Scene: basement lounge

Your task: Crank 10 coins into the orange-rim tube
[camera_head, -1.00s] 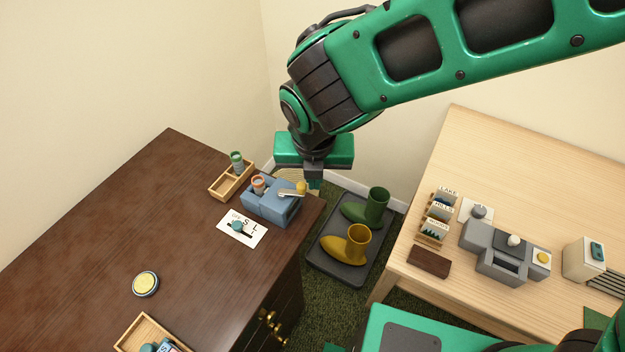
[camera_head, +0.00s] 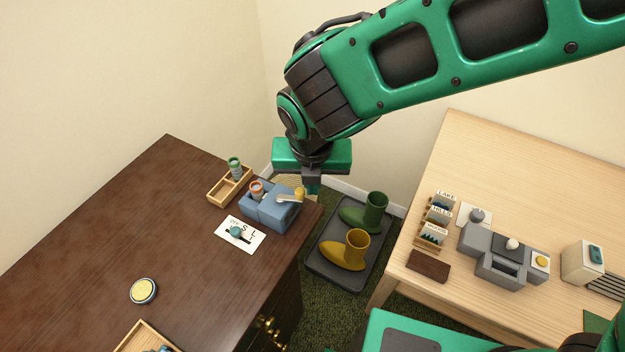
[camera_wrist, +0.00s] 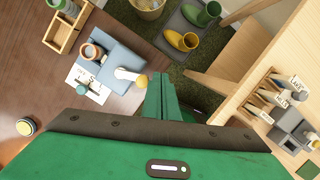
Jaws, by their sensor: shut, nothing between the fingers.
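The orange-rim tube (camera_head: 257,187) stands upright in the blue coin machine (camera_head: 270,207) at the right end of the dark wooden desk. The machine's crank has a pale arm and a yellow knob (camera_head: 299,194), pointing right toward the desk edge. In the wrist view the tube (camera_wrist: 93,52), the machine (camera_wrist: 112,66) and the knob (camera_wrist: 139,81) also show. My gripper (camera_wrist: 161,84) is shut and empty, beside the knob and apart from it in the wrist view. Coins are not clearly visible.
A wooden rack (camera_head: 222,192) with a green-rim tube (camera_head: 235,167) stands behind the machine. A white card (camera_head: 241,236) with a teal knob lies in front. Boots stand on a dark tray (camera_head: 326,263) between the desks. A light table (camera_head: 540,180) holds a grey device (camera_head: 499,255).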

